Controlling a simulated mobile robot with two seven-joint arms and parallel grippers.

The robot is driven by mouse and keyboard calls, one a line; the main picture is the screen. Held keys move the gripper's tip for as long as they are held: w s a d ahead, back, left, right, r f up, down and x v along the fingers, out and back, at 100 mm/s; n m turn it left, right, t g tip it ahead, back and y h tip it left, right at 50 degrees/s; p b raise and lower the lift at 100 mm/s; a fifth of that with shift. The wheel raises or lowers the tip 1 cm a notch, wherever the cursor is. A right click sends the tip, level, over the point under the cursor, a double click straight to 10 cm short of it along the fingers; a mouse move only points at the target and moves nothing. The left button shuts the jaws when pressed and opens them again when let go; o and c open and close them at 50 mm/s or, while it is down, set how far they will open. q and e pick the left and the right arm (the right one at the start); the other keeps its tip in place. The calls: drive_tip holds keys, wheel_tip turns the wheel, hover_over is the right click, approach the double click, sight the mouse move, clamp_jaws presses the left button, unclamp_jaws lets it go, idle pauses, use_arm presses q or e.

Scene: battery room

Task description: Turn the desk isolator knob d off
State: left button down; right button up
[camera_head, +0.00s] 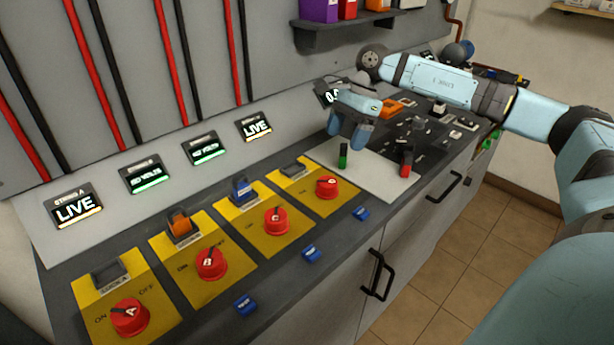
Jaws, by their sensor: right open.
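The isolator knob d (327,188) is a red round knob on the yellow plate (303,178) at the right end of a row of yellow plates. Its pointer direction is too small to tell. The display in line with it on the sloped panel reads LIVE (255,128). My right gripper (348,134) is open and empty, with its two blue fingers pointing down. In the picture it is above and to the right of knob d, apart from it. My left gripper is not in view.
Red knobs A (130,316), B (211,263) and C (276,220) stand in the same row. Blue tags (311,254) lie along the desk's front edge. A shelf (370,28) hangs behind.

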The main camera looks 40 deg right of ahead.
sight(328, 181)
drive_tip(key=x, duration=0.3)
drive_tip(key=b+x, duration=0.1)
drive_tip(key=x, duration=0.7)
drive_tip(key=shift+d+f, duration=0.25)
drive_tip(key=shift+f, duration=0.1)
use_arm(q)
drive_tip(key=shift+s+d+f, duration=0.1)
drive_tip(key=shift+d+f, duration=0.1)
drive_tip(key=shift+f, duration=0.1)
use_arm(e)
drive_tip(key=shift+x, duration=0.8)
drive_tip(key=shift+w, duration=0.1)
drive_tip(key=c, duration=0.9)
